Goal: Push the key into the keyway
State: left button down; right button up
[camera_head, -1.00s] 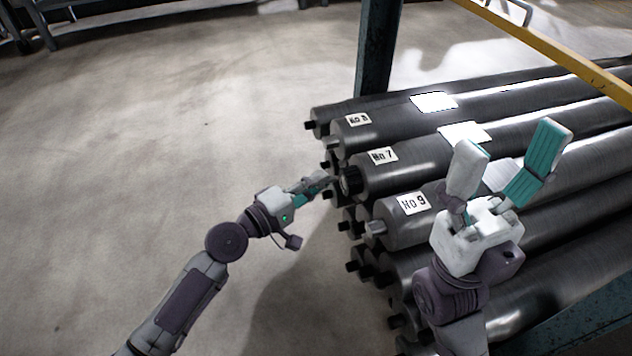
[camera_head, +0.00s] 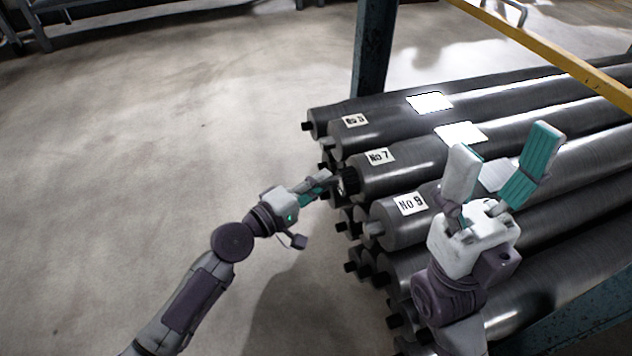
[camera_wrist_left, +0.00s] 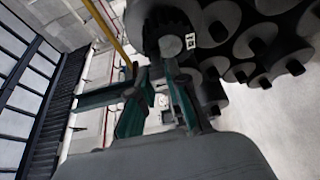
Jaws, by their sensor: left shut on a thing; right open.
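The roll marked No 7 (camera_head: 420,160) has a dark toothed collar (camera_head: 348,181) on its end. In the left wrist view the collar (camera_wrist_left: 160,22) surrounds a light grey shaft end (camera_wrist_left: 171,46). My left gripper (camera_head: 325,180) is at that end, its fingertips close beside the collar. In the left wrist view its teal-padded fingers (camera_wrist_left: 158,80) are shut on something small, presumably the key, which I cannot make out. The keyway cannot be made out either. My right gripper (camera_head: 502,150) is open and empty, raised in front of the rolls.
Several other grey rolls lie stacked around it, including No 9 (camera_head: 405,220) just nearer, with shaft ends sticking out left. A dark rack post (camera_head: 374,50) stands behind, and a yellow rail (camera_head: 560,50) crosses the upper right. The floor (camera_head: 150,130) at left is clear.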

pick_arm(q)
jog(key=shift+w+d, duration=0.25)
jog(key=shift+d, duration=0.6)
jog(key=c, duration=1.1)
grip_release()
jog(key=shift+a, duration=0.1)
jog(key=v, duration=1.2)
